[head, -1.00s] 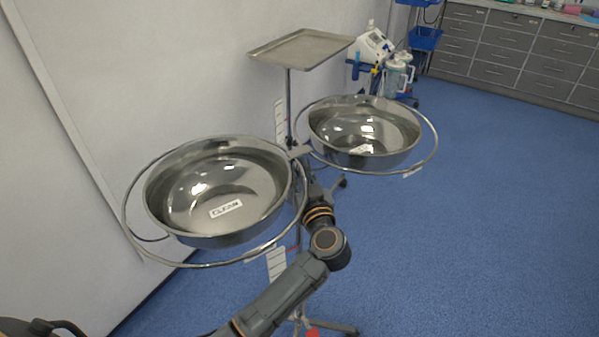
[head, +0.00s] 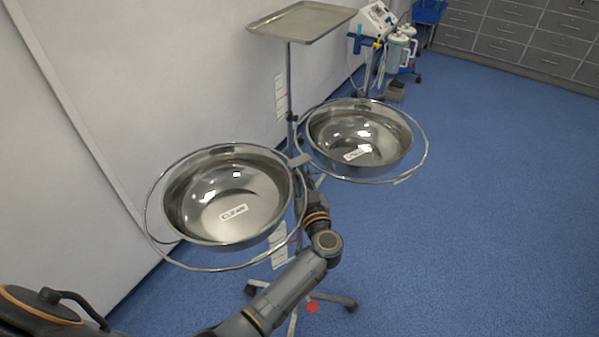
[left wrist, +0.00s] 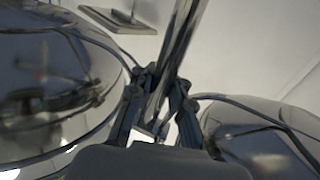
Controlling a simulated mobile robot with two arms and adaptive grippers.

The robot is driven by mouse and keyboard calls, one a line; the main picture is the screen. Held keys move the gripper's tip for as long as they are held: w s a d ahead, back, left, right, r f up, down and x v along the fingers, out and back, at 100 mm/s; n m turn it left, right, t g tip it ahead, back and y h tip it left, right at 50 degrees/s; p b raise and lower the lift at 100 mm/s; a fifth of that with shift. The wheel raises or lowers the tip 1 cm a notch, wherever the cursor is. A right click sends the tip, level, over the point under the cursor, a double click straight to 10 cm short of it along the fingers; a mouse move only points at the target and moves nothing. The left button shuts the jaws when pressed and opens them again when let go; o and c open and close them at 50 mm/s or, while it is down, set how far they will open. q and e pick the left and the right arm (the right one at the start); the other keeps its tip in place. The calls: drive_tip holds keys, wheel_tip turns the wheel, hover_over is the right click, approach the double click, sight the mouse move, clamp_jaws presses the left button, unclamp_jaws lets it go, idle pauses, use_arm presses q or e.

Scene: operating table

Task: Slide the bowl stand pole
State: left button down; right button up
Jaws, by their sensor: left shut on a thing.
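The bowl stand carries two shiny steel bowls in wire rings, one at left (head: 241,190) and one at right (head: 352,128). Each has a white label inside; the left one reads "CLEAN". The stand's pole (left wrist: 180,45) rises in the left wrist view between the bowls. My left gripper (left wrist: 158,100) is shut around this upright metal pole, with one finger on each side. In the head view my left arm comes from the bottom, and its gripper is mostly hidden under the bowls. My right gripper is in neither view.
A steel tray on a stand (head: 303,20) is behind the bowls, near the white wall (head: 150,70). The bowl stand's wheeled base (head: 335,298) is on the blue floor (head: 480,220). The floor at right is clear. Grey drawers (head: 520,40) line the back.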

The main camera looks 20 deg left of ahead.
use_arm(q)
drive_tip(key=c, duration=1.7)
unclamp_jaws()
drive_tip(key=shift+s+d+f, duration=0.15)
drive_tip(key=shift+f, duration=0.05)
drive_tip(key=o, duration=0.5)
drive_tip(key=shift+s+r, duration=0.1)
drive_tip(key=shift+r, duration=0.15)
drive_tip(key=v, duration=0.7)
drive_tip(key=shift+s+d, duration=0.2)
